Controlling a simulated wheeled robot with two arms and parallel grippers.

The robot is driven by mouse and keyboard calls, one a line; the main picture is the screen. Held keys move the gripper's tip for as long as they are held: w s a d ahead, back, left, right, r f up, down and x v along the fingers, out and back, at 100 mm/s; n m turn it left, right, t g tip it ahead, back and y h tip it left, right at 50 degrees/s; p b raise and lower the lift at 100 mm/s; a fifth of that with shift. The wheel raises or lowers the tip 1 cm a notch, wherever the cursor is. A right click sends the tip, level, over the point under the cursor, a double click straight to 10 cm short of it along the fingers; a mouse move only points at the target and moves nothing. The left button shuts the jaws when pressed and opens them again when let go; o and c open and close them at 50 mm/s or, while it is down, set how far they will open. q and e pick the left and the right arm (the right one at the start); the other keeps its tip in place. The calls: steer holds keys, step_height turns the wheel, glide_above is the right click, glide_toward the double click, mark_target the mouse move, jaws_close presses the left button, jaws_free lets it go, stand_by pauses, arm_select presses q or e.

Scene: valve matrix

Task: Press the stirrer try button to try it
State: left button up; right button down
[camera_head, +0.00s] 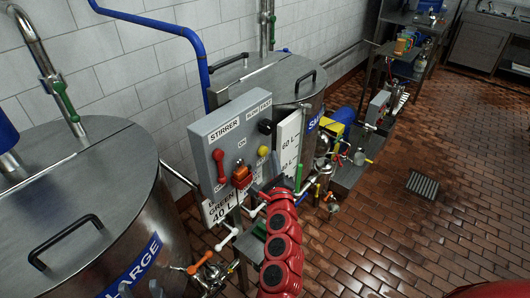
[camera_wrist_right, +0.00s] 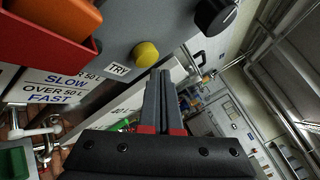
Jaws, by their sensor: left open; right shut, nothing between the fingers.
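The stirrer control box (camera_head: 225,135) is a grey panel mounted between two steel tanks. Its yellow try button (camera_head: 262,151) sits on the right part of the panel face; in the right wrist view the button (camera_wrist_right: 146,55) is beside a TRY label (camera_wrist_right: 118,69). My right gripper (camera_head: 273,182) is just below the button in the head view. In the right wrist view its dark fingers (camera_wrist_right: 160,72) are together, with nothing between them, and their tips appear just below and right of the button. I cannot tell any contact.
A red lever (camera_head: 219,165), a red-orange switch (camera_head: 242,175) and a black knob (camera_head: 266,127) are also on the panel. A white level sign (camera_head: 288,143) stands close on the right. Pipes and valves (camera_head: 205,268) lie below. The brick floor (camera_head: 400,225) is clear at right.

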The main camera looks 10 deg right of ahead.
steer(key=shift+a, duration=0.1)
steer(key=shift+w+a, duration=0.2)
steer(key=shift+w, duration=0.15)
steer(key=shift+w+a, duration=0.3)
steer(key=shift+w, duration=0.05)
stand_by(0.9)
steer(key=shift+s+d, duration=0.1)
steer(key=shift+s+d+b, duration=0.35)
steer(key=shift+s+d, duration=0.1)
steer(key=shift+s, duration=0.2)
steer(key=shift+s+d+b, duration=0.25)
steer(key=shift+s+d, duration=0.55)
steer(key=shift+s, duration=0.2)
steer(key=shift+s+d+b, duration=0.2)
steer(key=shift+s+d, duration=0.55)
steer(key=shift+s, duration=0.2)
